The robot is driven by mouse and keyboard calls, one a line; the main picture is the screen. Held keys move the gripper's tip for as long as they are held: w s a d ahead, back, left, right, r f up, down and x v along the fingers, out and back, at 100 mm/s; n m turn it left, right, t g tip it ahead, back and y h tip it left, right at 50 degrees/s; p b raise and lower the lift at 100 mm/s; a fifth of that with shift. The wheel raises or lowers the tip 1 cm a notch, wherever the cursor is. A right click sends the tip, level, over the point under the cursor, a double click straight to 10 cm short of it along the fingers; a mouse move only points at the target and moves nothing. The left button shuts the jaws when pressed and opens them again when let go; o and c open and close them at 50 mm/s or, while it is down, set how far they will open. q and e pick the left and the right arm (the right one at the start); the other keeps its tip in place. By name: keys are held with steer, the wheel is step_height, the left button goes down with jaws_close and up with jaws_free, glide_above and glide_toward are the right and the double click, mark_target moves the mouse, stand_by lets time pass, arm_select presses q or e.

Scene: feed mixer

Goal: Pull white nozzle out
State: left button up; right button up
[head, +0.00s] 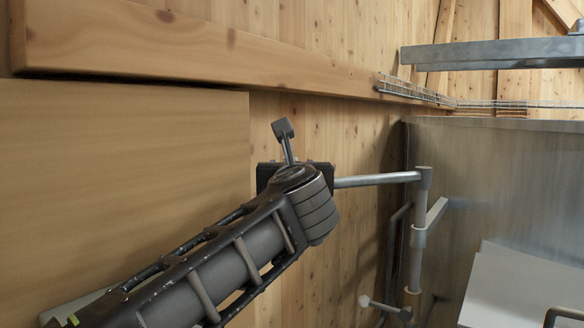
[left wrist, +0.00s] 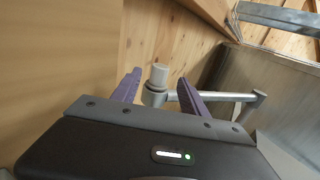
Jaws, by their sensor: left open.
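The pale, whitish nozzle (left wrist: 159,76) stands up at the end of a grey horizontal pipe in the left wrist view. My left gripper (left wrist: 157,88) is open, with one purple finger on each side of the nozzle. I see a gap on both sides, and the fingers do not appear to be closed on it. My right gripper is in neither view.
The grey pipe (head: 375,180) runs right to a vertical post (head: 418,235) beside a metal mixer wall (head: 490,190). A small pale knob (head: 364,300) sits low by the post. Wooden wall boards and a wooden panel (head: 120,180) fill the left.

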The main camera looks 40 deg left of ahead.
arm_select(q)
steer(key=p+x, duration=0.1)
steer(key=x, duration=0.4)
steer(key=shift+w+a, duration=0.2)
steer(key=shift+a, duration=0.05)
steer(key=shift+c, duration=0.2)
jaws_close()
stand_by(0.6)
